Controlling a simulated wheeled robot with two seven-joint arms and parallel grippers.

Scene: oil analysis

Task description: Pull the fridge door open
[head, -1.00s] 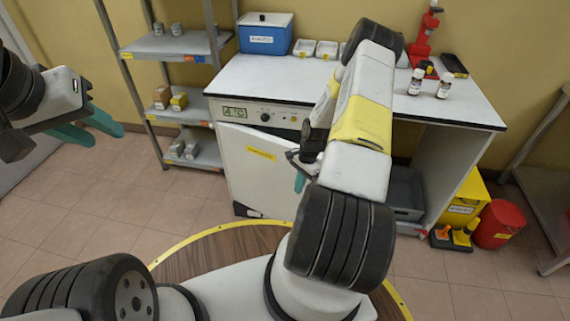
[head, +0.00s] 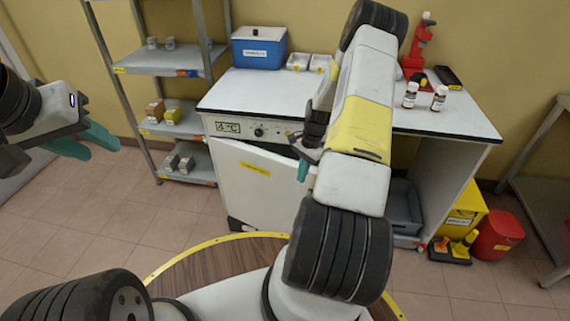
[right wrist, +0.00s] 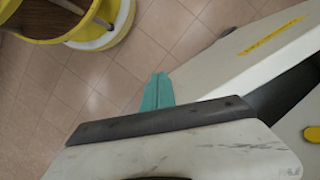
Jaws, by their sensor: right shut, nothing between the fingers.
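The fridge (head: 222,127) is a white unit under the counter, with a 4°C display on its front. Its white door (head: 240,190), with a yellow label, stands ajar, its right edge swung out from the body. The door also shows in the right wrist view (right wrist: 225,65), with a dark gap behind it. My right gripper (head: 303,170) has its teal fingers shut and empty beside the door's free edge; they also show in the right wrist view (right wrist: 158,92). My forearm hides part of the opening. My left gripper (head: 103,150) is open and empty, off to the left.
On the counter (head: 270,90) stand a blue box (head: 258,48), white trays, two small bottles (head: 410,95) and a red stand (head: 417,60). A shelf rack (head: 150,62) is at left. A yellow bin (head: 462,215) and red bucket (head: 497,235) stand right. The floor before the door is clear.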

